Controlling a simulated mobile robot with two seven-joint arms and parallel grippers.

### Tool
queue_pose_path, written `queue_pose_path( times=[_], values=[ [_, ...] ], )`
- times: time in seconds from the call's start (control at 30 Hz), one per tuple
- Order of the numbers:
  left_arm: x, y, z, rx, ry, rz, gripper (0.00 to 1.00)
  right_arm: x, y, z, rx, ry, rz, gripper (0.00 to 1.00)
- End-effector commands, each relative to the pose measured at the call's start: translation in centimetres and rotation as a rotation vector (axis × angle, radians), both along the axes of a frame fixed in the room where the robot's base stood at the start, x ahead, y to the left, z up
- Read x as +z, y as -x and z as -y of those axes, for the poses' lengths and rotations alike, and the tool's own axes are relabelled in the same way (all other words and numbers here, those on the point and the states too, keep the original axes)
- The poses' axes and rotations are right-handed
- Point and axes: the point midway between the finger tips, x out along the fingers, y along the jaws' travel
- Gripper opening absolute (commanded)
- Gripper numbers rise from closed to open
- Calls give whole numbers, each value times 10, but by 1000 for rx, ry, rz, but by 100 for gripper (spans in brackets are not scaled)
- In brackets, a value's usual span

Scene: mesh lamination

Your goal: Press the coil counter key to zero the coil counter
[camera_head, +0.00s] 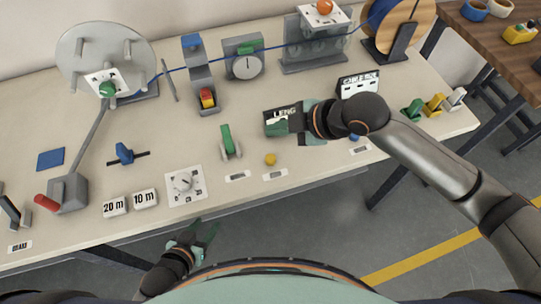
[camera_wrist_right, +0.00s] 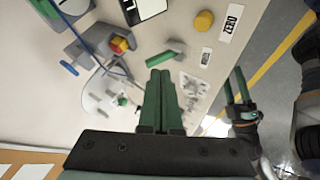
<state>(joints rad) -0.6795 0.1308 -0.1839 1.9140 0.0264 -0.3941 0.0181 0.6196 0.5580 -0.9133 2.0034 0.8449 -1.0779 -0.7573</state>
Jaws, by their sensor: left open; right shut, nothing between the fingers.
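A round yellow key (camera_head: 270,159) stands on the bench near the front edge; it also shows in the right wrist view (camera_wrist_right: 204,21), beside a label reading ZERO (camera_wrist_right: 230,22). A blue key (camera_head: 354,137) is partly hidden under my right arm. A display starting "LENG" (camera_head: 283,113) stands behind the yellow key, partly covered by my right gripper (camera_head: 274,127). Another display (camera_head: 358,84) stands further right, its text hard to read. My right gripper is shut and empty, above the bench. My left gripper (camera_head: 207,232) is open and empty, in front of the bench edge.
A green lever (camera_head: 226,139) stands left of the yellow key. A dial plate (camera_head: 186,185) and 20 m and 10 m blocks (camera_head: 115,206) lie further left. A red-yellow switch (camera_head: 208,98) and gauge (camera_head: 244,66) stand behind. Colored clips (camera_head: 434,105) sit at the right edge.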

Motion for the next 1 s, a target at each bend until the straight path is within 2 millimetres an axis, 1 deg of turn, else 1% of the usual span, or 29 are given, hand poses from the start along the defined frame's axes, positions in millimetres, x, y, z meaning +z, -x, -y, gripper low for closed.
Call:
queue_pose_path(
  times=[0.37,0.57,0.73,0.87,1.0],
  values=[
    [0,0,0,0,0,0,50,1,-1,0,6,3,5,0],
    [0,0,0,0,0,0,50,-6,-1,0,4,2,2,0],
    [0,0,0,0,0,0,50,-22,0,0,4,3,0,0],
    [-14,-1,0,0,0,2,50,-43,-1,0,4,3,2,0],
    [-37,-1,0,0,0,2,50,-65,-1,0,4,2,5,0]
  ],
)
